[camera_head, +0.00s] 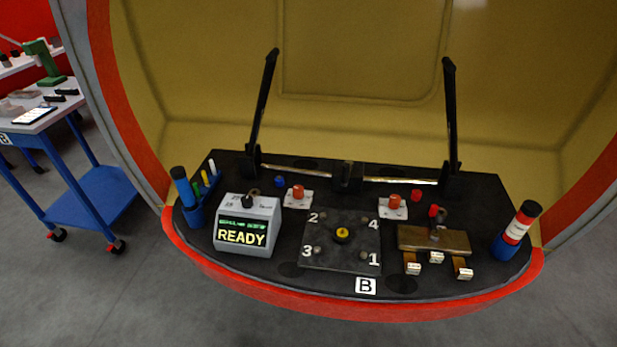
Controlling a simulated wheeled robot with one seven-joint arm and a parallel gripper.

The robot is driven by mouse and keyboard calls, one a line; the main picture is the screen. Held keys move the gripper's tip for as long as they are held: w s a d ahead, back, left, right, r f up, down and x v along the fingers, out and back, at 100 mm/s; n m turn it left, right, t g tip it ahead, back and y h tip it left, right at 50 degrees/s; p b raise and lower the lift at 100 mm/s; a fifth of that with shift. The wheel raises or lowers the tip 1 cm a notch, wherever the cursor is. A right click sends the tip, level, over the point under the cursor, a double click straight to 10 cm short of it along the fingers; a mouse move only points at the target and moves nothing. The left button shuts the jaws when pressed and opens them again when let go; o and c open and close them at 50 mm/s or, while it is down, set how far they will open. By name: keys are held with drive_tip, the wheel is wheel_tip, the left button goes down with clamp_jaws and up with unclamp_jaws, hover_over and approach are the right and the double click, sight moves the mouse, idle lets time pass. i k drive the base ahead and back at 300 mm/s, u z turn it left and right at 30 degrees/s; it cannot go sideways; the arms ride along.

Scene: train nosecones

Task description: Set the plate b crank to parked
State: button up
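A dark square plate (322,255) lies on the black console, with corners numbered 1 to 4. A white label B (366,286) is just in front of it. A yellow round piece (342,235) sits at the plate's middle. Behind it, a dark block (347,177) stands between two silver link bars (297,171) that run out to two upright black arms (263,100), (450,110). I cannot tell for sure which part is the crank, nor its position. My gripper is not in view.
A grey box with a READY screen (243,234) stands left of the plate. Red knobs (298,191), (394,202) sit behind it. A brass block (435,240) and a red-white-blue cylinder (516,230) stand right, a blue pen holder (197,203) left. A blue cart (80,195) is far left.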

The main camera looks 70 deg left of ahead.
sight(348, 165)
drive_tip(key=u, duration=0.1)
drive_tip(key=k, duration=0.2)
drive_tip(key=u, duration=1.9)
drive_tip(key=i, duration=1)
drive_tip(key=u, duration=0.6)
drive_tip(key=k, duration=0.55)
drive_tip(key=z, duration=0.05)
